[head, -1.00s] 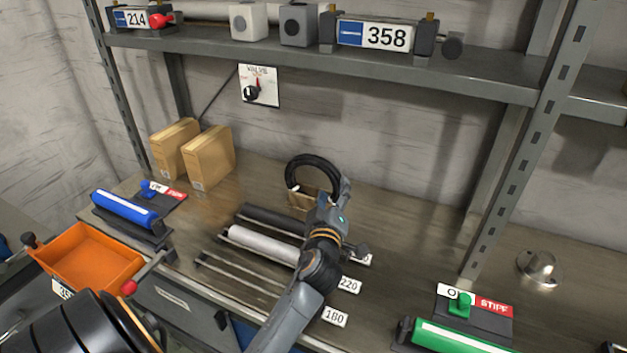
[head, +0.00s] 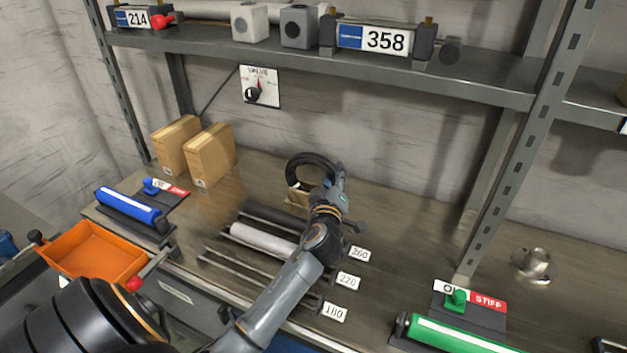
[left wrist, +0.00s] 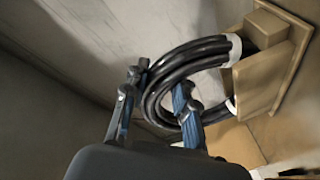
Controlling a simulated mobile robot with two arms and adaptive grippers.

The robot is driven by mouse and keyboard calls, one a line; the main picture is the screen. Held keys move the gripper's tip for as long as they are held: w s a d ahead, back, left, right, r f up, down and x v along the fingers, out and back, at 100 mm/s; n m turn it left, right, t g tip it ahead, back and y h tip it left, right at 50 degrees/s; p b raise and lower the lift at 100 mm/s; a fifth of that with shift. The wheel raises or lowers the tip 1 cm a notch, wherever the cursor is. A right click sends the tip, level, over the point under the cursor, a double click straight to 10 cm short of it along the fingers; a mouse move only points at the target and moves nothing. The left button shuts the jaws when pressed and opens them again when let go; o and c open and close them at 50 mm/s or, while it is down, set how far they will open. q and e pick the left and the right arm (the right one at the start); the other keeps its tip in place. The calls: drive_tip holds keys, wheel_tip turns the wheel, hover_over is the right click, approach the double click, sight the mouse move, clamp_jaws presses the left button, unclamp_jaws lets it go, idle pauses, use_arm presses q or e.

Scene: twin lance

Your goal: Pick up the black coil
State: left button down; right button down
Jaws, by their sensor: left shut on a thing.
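In the left wrist view the coil (left wrist: 158,88) passes between the two fingers of my left gripper (left wrist: 157,98). My right gripper is not in view.
A rack of rods (head: 262,240) with number labels lies under my left arm. Two cardboard boxes (head: 210,157) stand to the left. A blue roller (head: 128,206), an orange tray (head: 92,252) and a green roller (head: 455,337) are nearby. A shelf (head: 440,78) hangs above.

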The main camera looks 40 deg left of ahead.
use_arm(q)
wheel_tip(320, 180, up, 10)
idle(0.6)
idle(0.6)
